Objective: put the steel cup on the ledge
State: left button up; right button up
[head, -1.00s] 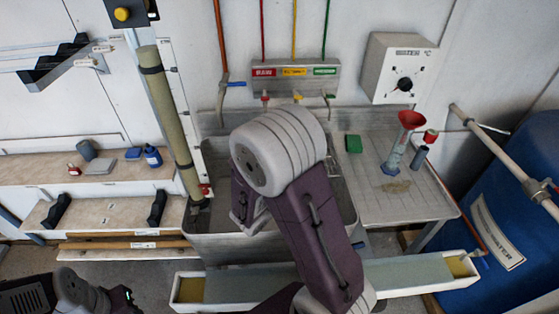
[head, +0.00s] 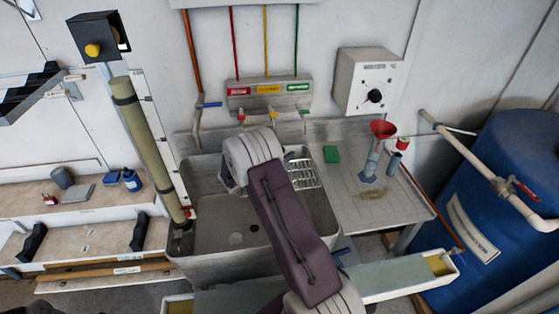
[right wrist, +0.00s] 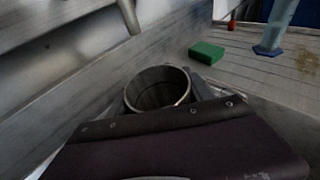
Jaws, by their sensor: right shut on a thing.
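The steel cup (right wrist: 157,90) shows in the right wrist view as a round, open-topped metal vessel with a bright rim, and it looks empty. My right gripper (right wrist: 165,108) is shut on it; the dark gripper body hides the cup's lower part. In the head view my right gripper (head: 232,178) is over the back of the steel sink (head: 205,240), mostly hidden behind my own wrist, and I cannot make out the cup there. I cannot tell which surface is meant by the ledge. My left gripper is out of view.
Taps (head: 274,117) hang behind the sink. A slanted tube (head: 150,150) stands left.

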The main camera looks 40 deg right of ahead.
notch_tip(320, 180, down, 4)
jog(key=shift+r, duration=0.25)
jog(key=shift+w+d+f, duration=0.1)
jog(key=shift+w+f, duration=0.1)
jog(key=shift+f, duration=0.05)
jog(key=shift+f, duration=0.25)
jog(key=o, duration=1.4)
jog(key=shift+r, duration=0.2)
